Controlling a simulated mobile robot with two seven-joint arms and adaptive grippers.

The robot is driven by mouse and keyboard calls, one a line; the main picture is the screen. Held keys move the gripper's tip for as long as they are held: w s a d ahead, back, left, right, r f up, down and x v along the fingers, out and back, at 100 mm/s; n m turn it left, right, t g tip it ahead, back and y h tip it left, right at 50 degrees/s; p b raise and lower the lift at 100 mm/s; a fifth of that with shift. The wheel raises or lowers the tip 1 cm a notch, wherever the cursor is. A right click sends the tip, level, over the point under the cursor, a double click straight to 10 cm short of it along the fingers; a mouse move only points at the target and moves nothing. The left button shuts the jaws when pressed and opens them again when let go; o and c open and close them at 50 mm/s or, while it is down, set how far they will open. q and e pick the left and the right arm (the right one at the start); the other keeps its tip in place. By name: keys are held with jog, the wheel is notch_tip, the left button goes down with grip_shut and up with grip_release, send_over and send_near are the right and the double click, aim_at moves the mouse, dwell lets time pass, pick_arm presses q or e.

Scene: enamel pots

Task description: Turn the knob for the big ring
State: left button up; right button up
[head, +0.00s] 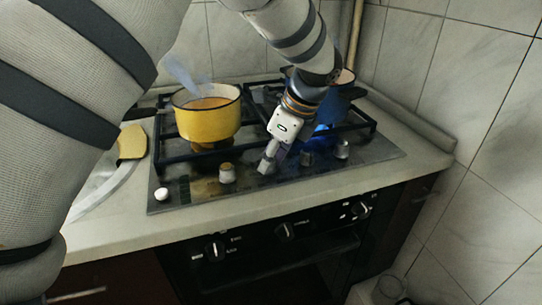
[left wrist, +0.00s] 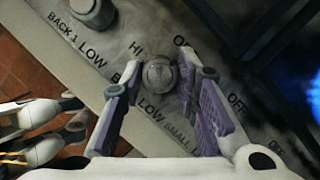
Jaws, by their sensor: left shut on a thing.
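My left gripper (head: 271,158) reaches down from the top to the front of the black hob (head: 190,190). In the left wrist view its purple fingers (left wrist: 158,72) stand on both sides of a round grey knob (left wrist: 160,74) and are shut on it. Printed words, among them "LOW", "HI", "OFF" and "SMALL", surround it; I cannot tell whether this knob serves the big ring. Other hob knobs are a brownish one (head: 227,173) to its left and two grey ones, (head: 307,158) and (head: 342,150), to its right.
A yellow pot (head: 207,121) steams on the left of the hob. A dark blue pot (head: 340,106), partly behind my arm, stands over a blue flame (head: 322,127). A small white round thing (head: 160,194) sits at the hob's front left corner. Oven knobs (head: 284,231) are below the counter edge.

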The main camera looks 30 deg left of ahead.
dwell(0.4)
pick_arm(q)
jog(key=o, duration=1.1)
jog(key=shift+o, duration=0.2)
jog(key=v, duration=1.2)
jog(key=shift+s, duration=0.1)
